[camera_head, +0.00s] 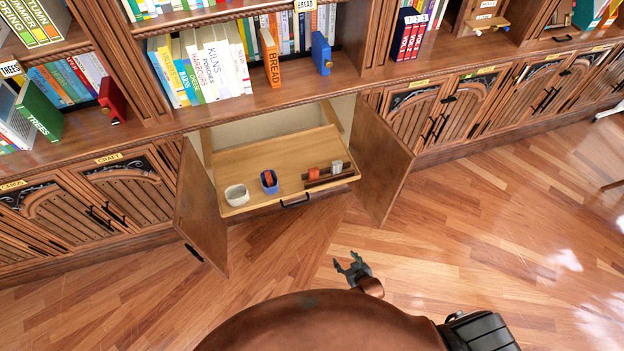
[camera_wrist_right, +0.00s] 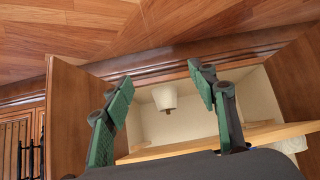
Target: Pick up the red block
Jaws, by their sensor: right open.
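A small red block (camera_head: 313,173) sits at a dark rack (camera_head: 330,179) on the pulled-out wooden tray (camera_head: 240,165) in the open cabinet, beside a pale grey piece (camera_head: 337,167). Another red piece (camera_head: 268,176) shows inside a blue cup (camera_head: 270,187). A white cup (camera_head: 237,195) stands at the tray's left front. My right gripper (camera_head: 352,266) is open and empty, in front of the tray and apart from it. Its green fingers (camera_wrist_right: 160,95) are spread in the wrist view, where no red block shows. My left gripper is not in view.
The left door (camera_head: 203,215) and right door (camera_head: 382,165) stand open on both sides of the tray. A dark handle (camera_head: 295,201) sticks out from the tray's front. Book shelves rise above. The wood floor (camera_head: 500,230) at right is clear.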

